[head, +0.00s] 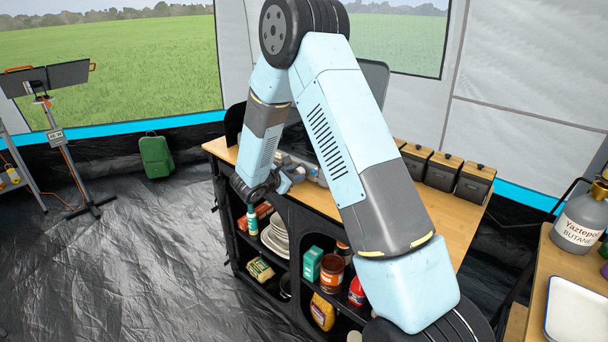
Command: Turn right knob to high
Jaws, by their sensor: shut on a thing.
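A camp stove (375,75) with a raised dark lid or windshield stands on the wooden counter, mostly hidden behind my arm. My gripper (290,178) is low at the stove's front, by the counter's front edge. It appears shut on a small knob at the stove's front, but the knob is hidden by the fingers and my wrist. I cannot tell how far the knob is turned or see its markings.
The shelf below (294,234) holds plates (275,238), cans and bottles. Several dark canisters (441,171) stand along the counter's back right. A butane bottle (580,222) and white tray (577,312) are on another table at right.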

